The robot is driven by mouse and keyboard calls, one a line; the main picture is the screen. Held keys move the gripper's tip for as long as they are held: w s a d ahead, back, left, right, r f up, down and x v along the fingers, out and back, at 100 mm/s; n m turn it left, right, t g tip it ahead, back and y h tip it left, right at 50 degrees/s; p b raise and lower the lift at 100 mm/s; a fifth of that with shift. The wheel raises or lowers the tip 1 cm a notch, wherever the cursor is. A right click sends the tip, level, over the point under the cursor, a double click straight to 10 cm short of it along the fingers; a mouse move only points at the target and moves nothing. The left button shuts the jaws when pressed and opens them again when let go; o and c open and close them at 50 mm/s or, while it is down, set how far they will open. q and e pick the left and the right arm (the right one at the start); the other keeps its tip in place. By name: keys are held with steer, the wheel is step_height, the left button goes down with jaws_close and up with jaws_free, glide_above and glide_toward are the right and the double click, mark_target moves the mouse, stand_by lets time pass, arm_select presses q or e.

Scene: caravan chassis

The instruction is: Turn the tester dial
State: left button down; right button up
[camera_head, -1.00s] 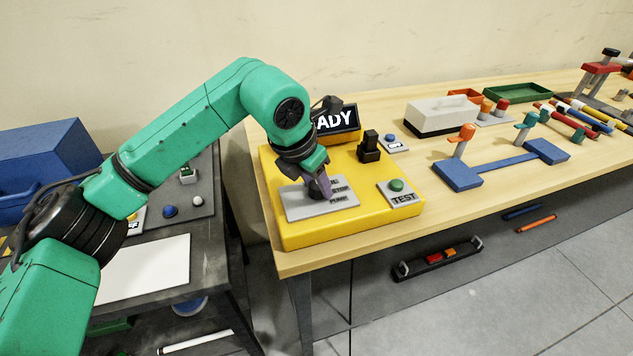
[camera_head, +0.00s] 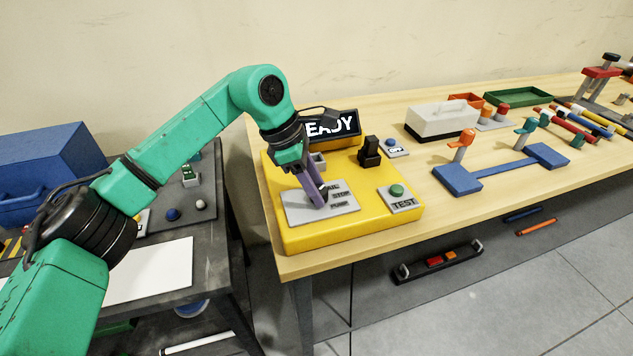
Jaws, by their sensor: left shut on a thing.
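The yellow tester (camera_head: 300,238) sits on the wooden bench with a dark display (camera_head: 333,124) reading partly hidden "EADY". On its top is a grey dial plate (camera_head: 345,204) with several printed labels, "STOP" among them. My left gripper (camera_head: 318,195) is tilted over this plate, its purple fingers pointing down and to the right. It is shut on the tester dial, which is mostly hidden between the fingers; a small dark part shows at the tips. A green button (camera_head: 397,190) marked "TEST" is to the right. My right gripper is out of view.
A black upright block (camera_head: 370,152) stands behind the green button. To the right are a blue fixture with levers (camera_head: 458,178), a white box (camera_head: 440,115) and a green tray (camera_head: 518,93). A dark side table (camera_head: 215,235) with a blue bin (camera_head: 45,160) is at left.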

arm_select(q)
steer(key=m, duration=0.1)
steer(key=m+g+p, duration=0.1)
steer(key=m, duration=0.1)
steer(key=shift+w+r+m, duration=0.15)
steer(key=shift+r+m, duration=0.1)
steer(key=shift+m, duration=0.15)
steer(key=shift+w+f+m+g+y+p, duration=0.15)
steer(key=shift+m+g+p, duration=0.3)
steer(key=shift+m, duration=0.4)
steer(key=shift+s+r+m+g+y+p, duration=0.15)
steer(key=shift+m+g+p, duration=0.25)
steer(key=shift+m, duration=0.45)
steer(key=shift+w+f, duration=0.1)
steer(key=shift+f, duration=0.05)
steer(key=shift+c, duration=1.9)
jaws_free()
